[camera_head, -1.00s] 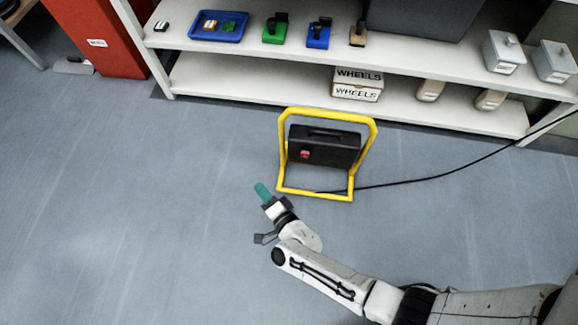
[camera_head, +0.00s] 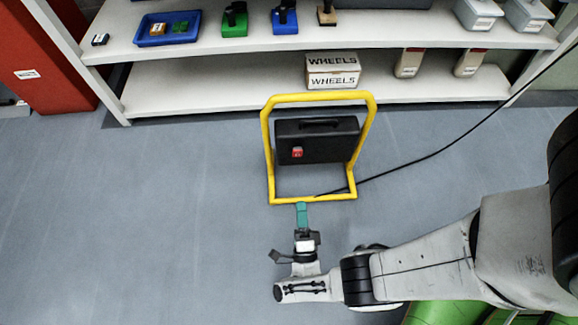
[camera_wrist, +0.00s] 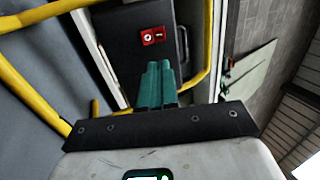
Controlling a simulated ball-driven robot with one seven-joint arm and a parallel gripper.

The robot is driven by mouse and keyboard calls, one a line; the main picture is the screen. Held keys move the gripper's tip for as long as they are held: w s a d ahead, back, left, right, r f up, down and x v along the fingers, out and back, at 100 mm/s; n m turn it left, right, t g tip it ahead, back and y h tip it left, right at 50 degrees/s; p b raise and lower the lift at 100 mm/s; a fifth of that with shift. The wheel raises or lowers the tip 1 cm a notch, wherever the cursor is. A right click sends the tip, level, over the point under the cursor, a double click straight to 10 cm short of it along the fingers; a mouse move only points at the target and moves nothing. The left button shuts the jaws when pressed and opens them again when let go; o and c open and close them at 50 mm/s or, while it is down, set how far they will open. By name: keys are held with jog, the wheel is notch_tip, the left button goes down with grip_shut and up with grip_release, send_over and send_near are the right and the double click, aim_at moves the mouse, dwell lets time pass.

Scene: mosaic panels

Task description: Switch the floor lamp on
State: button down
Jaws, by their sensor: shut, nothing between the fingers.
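The floor lamp is a black box (camera_head: 325,148) in a yellow tubular frame (camera_head: 266,150), upright on the floor in front of the shelf. A red switch (camera_head: 297,152) sits at the left of its face. My gripper (camera_head: 302,206) is shut and empty, its teal fingers pointing at the lamp, close to the frame's bottom bar. In the wrist view, the teal fingers (camera_wrist: 158,72) show below the red switch (camera_wrist: 153,36) with its white marks, with the yellow frame (camera_wrist: 35,92) around. The fingers look apart from the switch.
A black cable (camera_head: 440,150) runs from the lamp up to the right. The white shelf (camera_head: 200,90) stands behind, with a "WHEELS" box (camera_head: 332,72), bins and stamps. A red cabinet (camera_head: 45,60) is at left. The floor (camera_head: 150,200) to the left is clear.

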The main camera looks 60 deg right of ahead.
jog(key=shift+s, duration=0.15)
jog(key=shift+d, duration=0.15)
send_near(299, 152)
jog(key=x, duration=0.7)
jog(key=shift+r, duration=0.15)
dwell(0.4)
jog(key=shift+r, duration=0.1)
jog(key=shift+r+g+p, duration=0.3)
jog(key=shift+r+p, duration=0.1)
jog(key=shift+p, duration=0.75)
jog(key=shift+f+y, duration=0.25)
jog(key=shift+y, duration=0.05)
jog(key=shift+f, duration=0.15)
